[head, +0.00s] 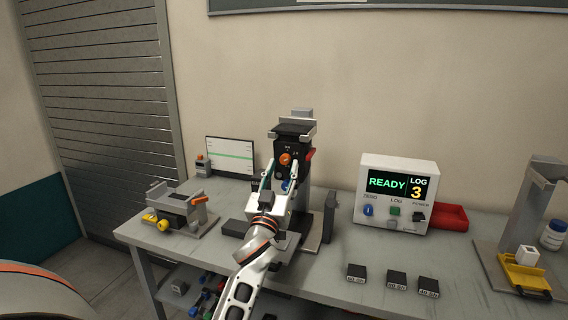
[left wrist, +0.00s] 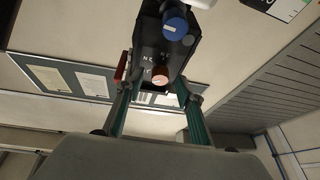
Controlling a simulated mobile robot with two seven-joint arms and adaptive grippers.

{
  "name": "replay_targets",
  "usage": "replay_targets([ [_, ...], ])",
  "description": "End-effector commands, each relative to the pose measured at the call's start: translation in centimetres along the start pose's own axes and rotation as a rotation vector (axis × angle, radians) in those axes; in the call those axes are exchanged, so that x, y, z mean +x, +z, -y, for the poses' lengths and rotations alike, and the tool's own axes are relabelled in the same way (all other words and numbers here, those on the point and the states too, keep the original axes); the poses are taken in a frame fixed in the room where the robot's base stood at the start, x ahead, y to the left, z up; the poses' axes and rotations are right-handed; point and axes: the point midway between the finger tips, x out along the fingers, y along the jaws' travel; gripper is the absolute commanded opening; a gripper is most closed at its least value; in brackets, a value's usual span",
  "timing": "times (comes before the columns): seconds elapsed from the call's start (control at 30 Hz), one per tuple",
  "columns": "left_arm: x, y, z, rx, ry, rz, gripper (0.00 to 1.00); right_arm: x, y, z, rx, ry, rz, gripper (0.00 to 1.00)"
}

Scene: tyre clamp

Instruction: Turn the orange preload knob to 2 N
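The orange preload knob (head: 285,158) sits on the dark front face of the upright clamp stand (head: 292,137) in the head view. My left gripper (head: 279,177) is in front of the stand, just below the knob in the head view. In the left wrist view its fingers (left wrist: 158,90) are spread, one on each side of the knob. I see no clear contact. A blue knob (left wrist: 175,27) is on the same face. My right gripper is in neither view.
A small vise-like fixture (head: 177,209) is at left. Several black blocks (head: 397,280) lie near the front edge. A monitor (head: 230,155) stands behind.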

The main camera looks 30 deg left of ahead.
Motion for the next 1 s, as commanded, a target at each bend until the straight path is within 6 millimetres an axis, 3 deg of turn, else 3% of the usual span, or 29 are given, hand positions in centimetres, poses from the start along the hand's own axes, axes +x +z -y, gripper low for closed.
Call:
replay_targets([
  [0.2,1.8,0.0,0.0,0.0,0.0,0.0,0.37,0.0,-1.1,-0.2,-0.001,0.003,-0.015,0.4],
  [0.47,2.0,0.1,0.0,0.0,0.0,0.001,0.37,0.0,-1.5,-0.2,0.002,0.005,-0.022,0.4],
  [0.5,2.0,0.1,0.0,0.0,0.0,0.001,0.34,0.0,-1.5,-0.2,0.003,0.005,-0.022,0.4],
  [0.63,2.0,0.1,0.0,0.0,0.0,0.001,0.01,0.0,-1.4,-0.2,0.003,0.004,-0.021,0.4],
  [1.0,2.0,0.0,0.1,0.03,0.012,0.0,0.0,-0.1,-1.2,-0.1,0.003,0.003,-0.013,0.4],
])
